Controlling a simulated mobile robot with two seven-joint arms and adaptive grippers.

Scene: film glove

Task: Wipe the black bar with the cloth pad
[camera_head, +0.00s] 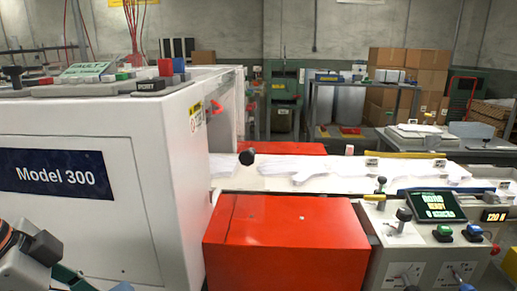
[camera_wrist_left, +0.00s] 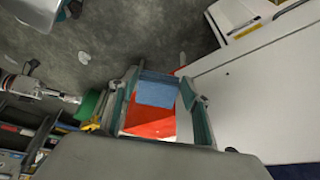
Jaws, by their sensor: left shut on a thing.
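In the left wrist view my left gripper (camera_wrist_left: 158,100) is shut on a blue cloth pad (camera_wrist_left: 157,89), which sits between its two fingers. A red surface shows behind and below the pad. In the head view only part of my left arm shows at the lower left corner, with a sliver of blue at the bottom edge that may be the pad. I cannot clearly make out the black bar; a small dark rounded end (camera_head: 247,157) shows above the red box, and I cannot tell if it belongs to the bar. My right gripper is not in view.
A white machine cabinet (camera_head: 120,120) marked "Model 300" fills the left. A red box (camera_head: 287,243) stands at front centre, beside a control panel (camera_head: 420,225) with knobs and a screen. White sheet material (camera_head: 340,170) lies behind. Shelving and cartons (camera_head: 425,62) are far back.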

